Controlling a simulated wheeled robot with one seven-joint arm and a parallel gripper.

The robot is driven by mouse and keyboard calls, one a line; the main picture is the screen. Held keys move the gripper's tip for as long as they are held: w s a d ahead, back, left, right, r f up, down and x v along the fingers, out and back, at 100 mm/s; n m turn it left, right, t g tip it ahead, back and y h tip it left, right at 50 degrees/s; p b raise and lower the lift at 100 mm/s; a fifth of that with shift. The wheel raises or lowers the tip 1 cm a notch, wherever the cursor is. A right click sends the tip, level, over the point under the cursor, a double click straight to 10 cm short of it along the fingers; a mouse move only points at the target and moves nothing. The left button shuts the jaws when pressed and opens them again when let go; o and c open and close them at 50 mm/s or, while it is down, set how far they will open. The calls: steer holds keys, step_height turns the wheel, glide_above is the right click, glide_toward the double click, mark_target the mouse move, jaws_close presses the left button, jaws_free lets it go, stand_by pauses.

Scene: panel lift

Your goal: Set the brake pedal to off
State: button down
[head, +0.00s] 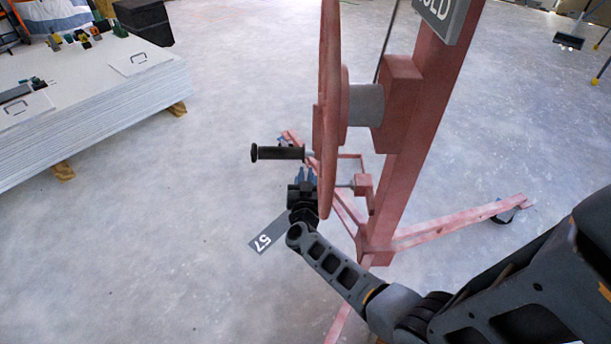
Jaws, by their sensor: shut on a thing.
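The red panel lift has a thin upright post (428,130) and a large red wheel (328,110) seen nearly edge-on. A black crank handle (278,153) sticks out left from the wheel. Low on the post, a small red block (363,186) carries a short grey rod pointing left, which I take for the brake pedal (345,185); its left end is hidden behind the wheel. My gripper (305,174), with bluish fingertips, is just left of the wheel's lower rim and below the crank handle. It is shut at the pedal's end, though the contact itself is hidden.
A grey plate marked 57 (267,235) shows beside my wrist. The lift's red legs (460,218) spread over the floor. A stack of white panels (90,105) with tools stands at left. A dark sign (443,15) is on the post. The left foreground floor is clear.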

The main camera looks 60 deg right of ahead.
steer(key=shift+w+r, duration=0.1)
stand_by(0.3)
steer(key=shift+r+p, duration=0.3)
steer(key=r+m+p, duration=0.1)
steer(key=s+r+m+p, duration=0.1)
steer(key=r+p, duration=0.1)
steer(key=shift+d+r+m, duration=0.15)
steer(key=shift+r+m, duration=0.1)
steer(key=shift+m, duration=0.05)
steer(key=shift+s+d+r+p, duration=0.2)
steer(key=shift+s+r+p, duration=0.25)
steer(key=shift+p, duration=0.45)
steer(key=c, duration=1.2)
jaws_free()
steer(key=shift+d, duration=0.1)
steer(key=shift+s, duration=0.1)
steer(key=p+v, duration=0.1)
steer(key=v, duration=0.6)
steer(key=shift+s+a, duration=0.2)
steer(key=shift+a, duration=0.15)
